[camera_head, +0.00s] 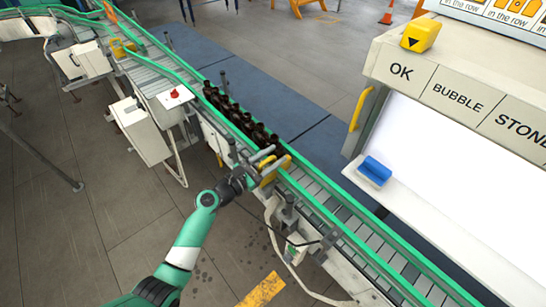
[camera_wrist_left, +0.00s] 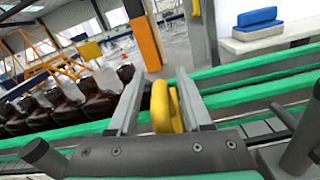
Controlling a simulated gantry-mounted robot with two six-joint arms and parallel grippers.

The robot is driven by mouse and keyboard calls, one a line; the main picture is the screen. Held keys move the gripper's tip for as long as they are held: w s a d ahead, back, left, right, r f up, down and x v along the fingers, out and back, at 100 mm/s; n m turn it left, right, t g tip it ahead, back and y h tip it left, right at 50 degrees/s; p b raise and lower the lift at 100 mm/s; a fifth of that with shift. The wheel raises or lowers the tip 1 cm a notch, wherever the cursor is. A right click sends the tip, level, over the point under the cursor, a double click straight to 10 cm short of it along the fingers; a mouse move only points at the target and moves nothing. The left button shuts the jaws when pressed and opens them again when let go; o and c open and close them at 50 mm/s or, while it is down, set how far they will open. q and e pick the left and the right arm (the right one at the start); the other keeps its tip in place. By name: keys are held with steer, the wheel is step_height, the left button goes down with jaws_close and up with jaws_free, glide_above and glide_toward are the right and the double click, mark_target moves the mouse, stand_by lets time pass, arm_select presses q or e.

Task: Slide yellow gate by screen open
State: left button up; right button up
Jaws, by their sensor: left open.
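The yellow gate (camera_head: 284,161) sits across the green-railed conveyor, at the near end of a row of dark amber bottles (camera_head: 236,115). My left gripper (camera_head: 266,157) is at the gate, its arm coming up from the bottom left. In the left wrist view the gripper (camera_wrist_left: 158,85) is open, with the gate's yellow handle (camera_wrist_left: 166,108) between its two fingers, nearer the right one. Whether a finger touches it I cannot tell. The bottles (camera_wrist_left: 62,100) stand to the left of the fingers there. My right gripper is not in view.
A light panel with OK, BUBBLE and STONE labels (camera_head: 455,95) stands to the right, with a blue block (camera_head: 375,170) on its ledge. Another yellow gate (camera_head: 122,48) is far up the line. The conveyor rollers (camera_head: 345,212) beyond the near gate are empty.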

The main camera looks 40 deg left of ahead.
arm_select(q)
jaws_close()
stand_by(1.3)
